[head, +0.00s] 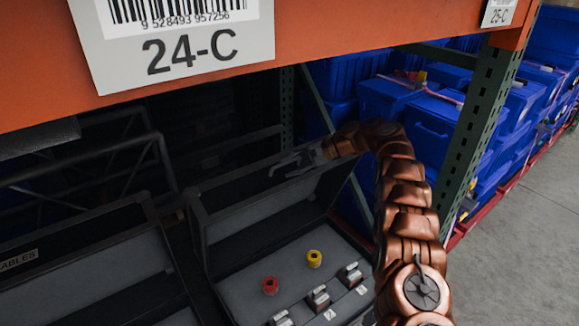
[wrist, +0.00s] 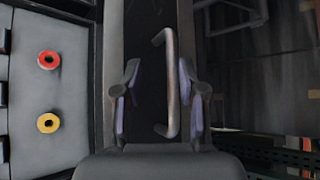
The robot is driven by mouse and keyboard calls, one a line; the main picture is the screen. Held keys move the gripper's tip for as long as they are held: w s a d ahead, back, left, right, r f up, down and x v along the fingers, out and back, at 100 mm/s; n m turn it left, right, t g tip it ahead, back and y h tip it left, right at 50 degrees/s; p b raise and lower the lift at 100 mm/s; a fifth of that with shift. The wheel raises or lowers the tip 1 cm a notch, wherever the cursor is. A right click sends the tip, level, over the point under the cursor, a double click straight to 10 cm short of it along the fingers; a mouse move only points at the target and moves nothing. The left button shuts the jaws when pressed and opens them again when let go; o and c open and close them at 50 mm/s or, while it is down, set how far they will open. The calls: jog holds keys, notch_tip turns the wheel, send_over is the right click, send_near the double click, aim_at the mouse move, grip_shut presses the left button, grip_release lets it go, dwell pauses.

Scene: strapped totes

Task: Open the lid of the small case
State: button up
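The dark grey case (head: 229,284) in the middle of the head view has its lid (head: 253,205) raised, standing up at the back. Its grey inside shows, with a red knob (head: 270,285) and a yellow knob (head: 314,258). These knobs also show at the left of the wrist view. My gripper (head: 289,166) is at the top edge of the lid. In the wrist view my gripper (wrist: 158,107) is open, its two fingers apart on either side of a metal bar handle (wrist: 172,85). The handle is closer to the right finger; I cannot tell whether they touch.
Several metal latches (head: 318,298) sit along the case's front. Another dark case (head: 85,270) with a label stands open on the left. An orange shelf beam (head: 340,25) crosses above, and a green rack post (head: 478,135) stands right, with blue totes (head: 430,122) behind.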

jog(key=v, duration=0.5)
jog(key=shift+w+f, duration=0.1)
jog(key=shift+f, duration=0.05)
jog(key=shift+v, duration=0.95)
jog(key=s+d+r+h, duration=0.1)
jog(key=s+r+h, duration=0.15)
jog(key=s, duration=0.45)
jog(key=s+d+r+n+h, duration=0.1)
jog(key=s+r, duration=0.3)
jog(key=s, duration=0.3)
jog(key=s+d+r+h, duration=0.1)
jog(key=s+r, duration=0.2)
jog(key=s, duration=0.4)
jog(key=s+d+f+n+h, duration=0.1)
jog(key=s+d, duration=0.4)
jog(key=s, duration=0.7)
jog(key=s+d+f+n+h, duration=0.2)
jog(key=s+d+f+h, duration=0.2)
jog(key=s, duration=0.8)
jog(key=s+d+f+n+g+h, duration=0.1)
jog(key=s+d+f+h, duration=0.2)
jog(key=s, duration=0.9)
jog(key=d, duration=0.3)
jog(key=shift+s+d+f+n, duration=0.3)
jog(key=shift+d+f, duration=0.1)
